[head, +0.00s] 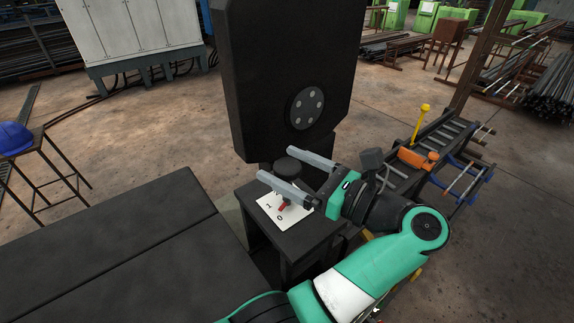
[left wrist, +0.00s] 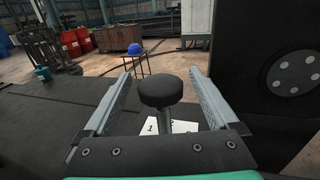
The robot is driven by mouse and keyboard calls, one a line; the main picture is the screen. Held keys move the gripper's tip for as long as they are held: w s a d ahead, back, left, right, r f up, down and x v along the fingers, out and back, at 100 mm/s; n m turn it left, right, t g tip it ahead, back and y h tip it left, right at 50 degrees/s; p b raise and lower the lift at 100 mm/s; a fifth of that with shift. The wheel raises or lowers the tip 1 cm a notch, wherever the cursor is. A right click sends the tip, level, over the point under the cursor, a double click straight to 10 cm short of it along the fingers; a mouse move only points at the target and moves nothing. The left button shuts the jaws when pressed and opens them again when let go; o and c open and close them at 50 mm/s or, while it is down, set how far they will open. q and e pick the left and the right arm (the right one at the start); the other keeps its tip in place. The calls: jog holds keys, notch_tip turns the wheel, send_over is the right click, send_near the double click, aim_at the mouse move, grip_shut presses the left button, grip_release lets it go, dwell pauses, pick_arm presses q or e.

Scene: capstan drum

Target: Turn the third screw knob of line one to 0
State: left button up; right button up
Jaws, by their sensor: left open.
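One black round screw knob (head: 287,166) stands on a stem above a white plate (head: 301,211). The plate carries the marks 1 and 0. A red pointer (head: 284,206) sits at the foot of the stem beside these marks; I cannot tell exactly which it points at. My left gripper (head: 286,166) is open, its two grey fingers on either side of the knob. In the left wrist view the knob (left wrist: 160,91) stands between the open fingers (left wrist: 161,68), with a gap on both sides. The plate (left wrist: 184,127) is partly hidden behind the gripper there. My right gripper is not in view.
The plate lies on a small black stand (head: 310,236). A tall black panel with a round disc (head: 306,107) rises close behind it. A wide black table (head: 110,240) is at the left. A stool with a blue helmet (head: 14,138) stands farther left.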

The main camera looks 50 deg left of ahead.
pick_arm(q)
jog(key=shift+r, duration=0.1)
jog(key=shift+r, duration=0.4)
notch_tip(320, 180, up, 3)
jog(key=shift+s+d+r+p, duration=0.1)
jog(key=shift+s+p, duration=0.05)
jog(key=shift+p, duration=0.8)
jog(key=s+d+r+p, duration=0.5)
jog(key=s+d+r, duration=0.2)
jog(key=s, duration=0.4)
jog(key=shift+s+r, duration=0.3)
jog(key=shift+r, duration=0.6)
jog(key=shift+d, duration=0.1)
